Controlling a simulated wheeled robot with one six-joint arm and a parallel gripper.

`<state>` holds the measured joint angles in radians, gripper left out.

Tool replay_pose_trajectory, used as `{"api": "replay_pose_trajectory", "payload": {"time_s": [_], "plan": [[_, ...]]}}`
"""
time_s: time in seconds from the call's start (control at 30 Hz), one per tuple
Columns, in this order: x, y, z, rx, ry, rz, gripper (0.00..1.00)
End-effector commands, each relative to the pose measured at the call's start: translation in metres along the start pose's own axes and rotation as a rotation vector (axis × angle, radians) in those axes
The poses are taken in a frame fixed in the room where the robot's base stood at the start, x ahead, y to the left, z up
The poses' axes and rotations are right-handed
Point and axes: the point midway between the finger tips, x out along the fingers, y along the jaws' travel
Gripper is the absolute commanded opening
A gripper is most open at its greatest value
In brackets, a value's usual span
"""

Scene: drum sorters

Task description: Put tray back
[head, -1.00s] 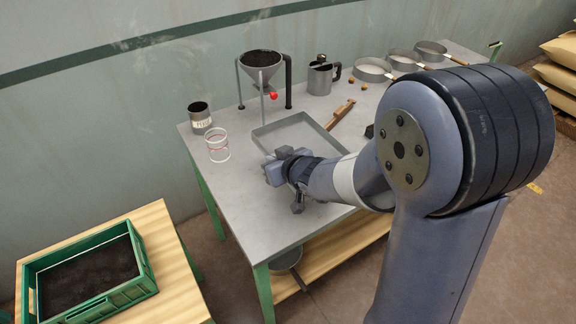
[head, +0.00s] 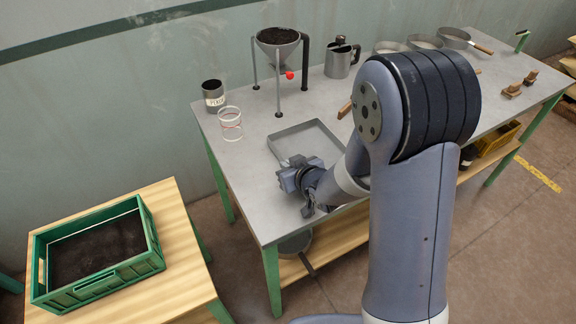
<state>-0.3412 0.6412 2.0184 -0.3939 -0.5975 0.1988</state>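A shallow grey metal tray (head: 308,138) is at the near part of the workbench in the head view; its right side is hidden by my arm. My gripper (head: 292,172) is at the tray's near left edge. Its fingertips are hard to make out, but the tray has moved along with it, so it appears shut on the tray's edge. I cannot tell whether the tray rests on the bench or is slightly raised.
A green crate of dark material (head: 100,285) stands on a wooden table at left.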

Motion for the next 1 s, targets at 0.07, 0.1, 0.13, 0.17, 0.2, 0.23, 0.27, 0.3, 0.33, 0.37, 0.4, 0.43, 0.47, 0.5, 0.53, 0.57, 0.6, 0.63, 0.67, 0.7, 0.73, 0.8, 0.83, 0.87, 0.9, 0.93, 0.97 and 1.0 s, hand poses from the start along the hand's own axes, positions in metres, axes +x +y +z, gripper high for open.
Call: {"api": "replay_pose_trajectory", "payload": {"time_s": [0.07, 0.1, 0.13, 0.17, 0.2, 0.23, 0.27, 0.3, 0.33, 0.37, 0.4, 0.43, 0.47, 0.5, 0.53, 0.57, 0.6, 0.63, 0.67, 0.7, 0.73, 0.8, 0.83, 0.87, 0.9, 0.93, 0.97, 1.0], "plan": [[0.000, 0.000, 0.000, -0.001, 0.001, 0.000, 0.00], [0.001, 0.000, 0.001, -0.001, 0.001, 0.000, 0.00], [0.002, 0.000, 0.002, -0.001, 0.001, 0.000, 0.00], [0.002, 0.000, 0.003, -0.001, 0.001, 0.000, 0.00], [0.002, 0.000, 0.004, 0.000, -0.001, 0.000, 0.03], [0.002, 0.000, 0.003, 0.000, -0.001, 0.000, 0.06], [0.001, 0.000, 0.003, 0.000, -0.001, 0.000, 0.08], [0.001, 0.000, 0.003, 0.000, -0.001, 0.000, 0.12], [0.001, 0.000, 0.003, 0.000, -0.001, 0.000, 0.14], [0.001, 0.000, 0.003, 0.000, -0.001, 0.000, 0.16], [0.001, 0.000, 0.003, 0.000, -0.001, 0.000, 0.20], [0.001, 0.000, 0.003, 0.000, -0.001, 0.000, 0.22], [0.001, 0.000, 0.003, 0.000, -0.001, 0.000, 0.24], [0.001, 0.000, 0.003, 0.000, -0.001, 0.000, 0.24], [0.001, 0.000, 0.003, 0.000, -0.001, 0.000, 0.24], [0.001, 0.000, 0.002, 0.000, -0.001, 0.000, 0.24], [0.001, 0.000, 0.002, 0.000, -0.001, 0.000, 0.24], [0.001, 0.000, 0.002, 0.000, -0.001, 0.000, 0.24], [0.001, 0.000, 0.002, 0.000, -0.001, 0.000, 0.24], [0.001, 0.000, 0.002, 0.000, -0.001, 0.000, 0.24], [0.001, 0.000, 0.001, 0.000, -0.001, 0.000, 0.24], [-0.001, 0.000, -0.001, 0.000, -0.001, 0.000, 0.24], [-0.002, 0.000, -0.002, 0.000, -0.001, 0.000, 0.24], [-0.005, 0.000, -0.001, 0.000, 0.000, 0.000, 0.24], [-0.010, 0.000, -0.001, -0.001, 0.000, 0.000, 0.24], [-0.015, 0.000, -0.001, -0.001, 0.001, 0.000, 0.24], [-0.019, 0.000, -0.001, -0.001, 0.000, 0.000, 0.24], [-0.026, 0.000, -0.001, -0.001, 0.001, 0.001, 0.24]]}}
